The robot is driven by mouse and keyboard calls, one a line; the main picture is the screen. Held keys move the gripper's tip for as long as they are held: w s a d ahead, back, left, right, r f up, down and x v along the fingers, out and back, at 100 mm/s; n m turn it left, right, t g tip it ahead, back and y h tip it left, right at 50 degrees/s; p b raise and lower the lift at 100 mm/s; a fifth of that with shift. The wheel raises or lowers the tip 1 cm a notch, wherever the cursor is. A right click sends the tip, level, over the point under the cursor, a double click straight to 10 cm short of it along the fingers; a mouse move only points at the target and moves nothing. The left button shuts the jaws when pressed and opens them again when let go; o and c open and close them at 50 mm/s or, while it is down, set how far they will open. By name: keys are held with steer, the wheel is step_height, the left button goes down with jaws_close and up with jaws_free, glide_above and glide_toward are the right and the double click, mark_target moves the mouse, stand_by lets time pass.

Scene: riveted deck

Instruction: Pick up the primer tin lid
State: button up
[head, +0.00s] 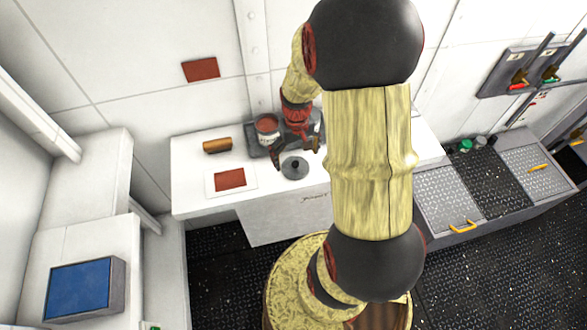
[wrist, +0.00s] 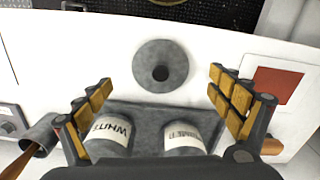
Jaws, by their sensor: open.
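The primer tin lid is a grey round disc with a dark knob (wrist: 160,66), lying flat on the white worktop. In the head view the lid (head: 294,169) is near the front edge, just below my gripper (head: 296,154). In the wrist view my gripper (wrist: 160,82) is open and empty, its fingers left and right of the lid and apart from it. A tin whose label seems to read primer (wrist: 184,137) stands on a grey tray; in the head view this tin (head: 267,124) shows a red-brown top.
A tin labelled white (wrist: 110,133) stands beside the primer tin on the tray (wrist: 148,112). A brown roll (head: 217,145) and a red card (head: 230,180) lie left in the head view. A grey cup (wrist: 40,136) holds a brush-like handle.

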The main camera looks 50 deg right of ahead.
mark_target(296, 165)
step_height(296, 165, down, 5)
steer(key=shift+w+r+b, duration=0.1)
steer(key=shift+w+b, duration=0.05)
steer(key=shift+b, duration=0.4)
steer(key=shift+c, duration=0.4)
steer(key=c, duration=0.7)
steer(key=c, duration=0.5)
steer(key=shift+a, duration=0.1)
steer(key=shift+c, duration=0.6)
